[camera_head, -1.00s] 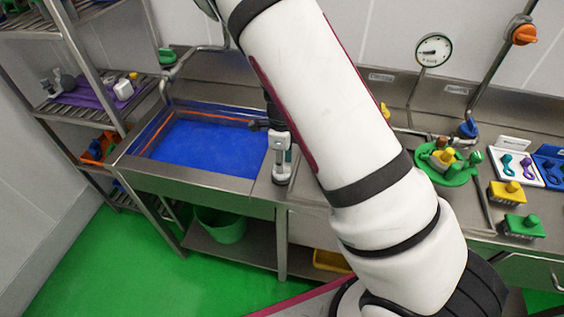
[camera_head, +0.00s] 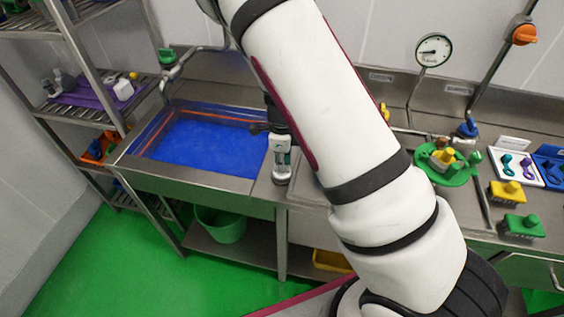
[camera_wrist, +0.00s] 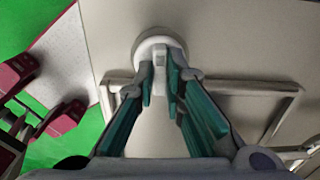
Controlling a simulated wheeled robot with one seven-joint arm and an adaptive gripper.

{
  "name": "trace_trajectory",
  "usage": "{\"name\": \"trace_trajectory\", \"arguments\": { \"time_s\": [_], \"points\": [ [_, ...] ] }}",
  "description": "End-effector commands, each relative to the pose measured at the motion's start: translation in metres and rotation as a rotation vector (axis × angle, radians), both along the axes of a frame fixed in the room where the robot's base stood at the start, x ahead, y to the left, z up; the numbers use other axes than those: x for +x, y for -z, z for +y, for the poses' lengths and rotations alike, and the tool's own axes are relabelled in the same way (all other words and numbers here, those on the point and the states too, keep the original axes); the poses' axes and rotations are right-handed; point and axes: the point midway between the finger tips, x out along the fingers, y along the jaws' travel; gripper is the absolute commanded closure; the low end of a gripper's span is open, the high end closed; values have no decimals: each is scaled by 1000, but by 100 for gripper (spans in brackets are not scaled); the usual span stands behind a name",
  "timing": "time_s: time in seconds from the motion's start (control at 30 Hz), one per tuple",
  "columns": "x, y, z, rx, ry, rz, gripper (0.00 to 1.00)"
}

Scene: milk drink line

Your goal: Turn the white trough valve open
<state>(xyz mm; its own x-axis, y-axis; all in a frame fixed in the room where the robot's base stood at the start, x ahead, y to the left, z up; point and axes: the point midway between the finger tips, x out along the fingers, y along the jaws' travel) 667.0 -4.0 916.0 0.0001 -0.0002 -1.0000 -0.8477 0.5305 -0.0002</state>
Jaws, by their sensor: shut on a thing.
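The white trough valve (camera_wrist: 160,38) shows in the wrist view as a round pale base with a narrow handle (camera_wrist: 159,80) standing up from it. My gripper (camera_wrist: 159,92) has its teal-padded fingers on either side of that handle and is shut on it. In the head view my gripper (camera_head: 282,150) points down onto the steel ledge right of the trough (camera_head: 200,180). The valve there is mostly hidden by my gripper, with only a pale base (camera_head: 282,178) showing. How far the handle is turned is hard to tell.
The trough holds blue liquid. A pressure gauge (camera_head: 433,50) and an orange valve (camera_head: 524,34) are on the back wall. A green tray (camera_head: 462,178) and several brushes stand on the counter at right. A steel rack (camera_head: 72,100) is at left.

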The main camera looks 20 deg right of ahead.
Motion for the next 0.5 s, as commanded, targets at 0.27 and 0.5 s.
{"name": "trace_trajectory", "arguments": {
  "time_s": [0.27,0.5],
  "points": [
    [0,0,0,2,-155,-1,100],
    [0,0,0,2,-373,-1,100]
  ]
}}
